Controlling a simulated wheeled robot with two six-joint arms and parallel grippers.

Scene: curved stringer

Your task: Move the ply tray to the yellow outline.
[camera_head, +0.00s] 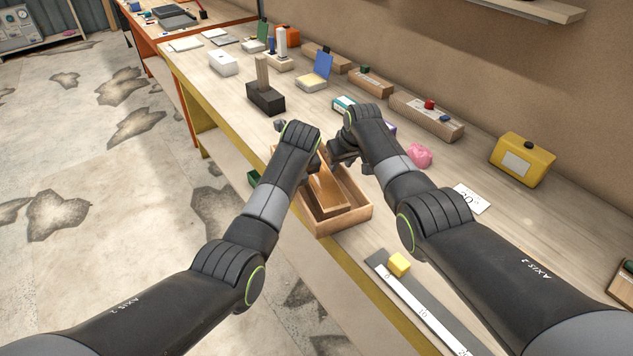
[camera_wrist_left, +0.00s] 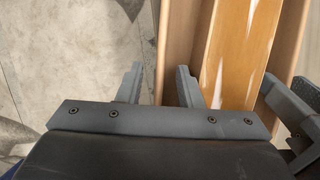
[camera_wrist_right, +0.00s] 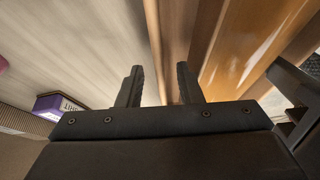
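The ply tray (camera_head: 346,222), an open box of light wood, stands on the workbench near its front edge with brown wooden pieces lying in it. My left gripper (camera_wrist_left: 158,88) is at the tray's left wall, its fingers apart with the wall between them. My right gripper (camera_wrist_right: 160,88) is at the opposite wall, its fingers also apart, one on each side of the rim. In the head view, my forearms hide parts of both long walls and most of both gripper tips. I cannot make out a yellow outline in any view.
A yellow cube (camera_head: 399,264) and a ruler strip (camera_head: 422,312) lie on the bench nearer me. A black block with an upright wooden piece (camera_head: 265,97) stands beyond the tray. A pink lump (camera_head: 419,156) and a yellow canister (camera_head: 522,160) are to the right.

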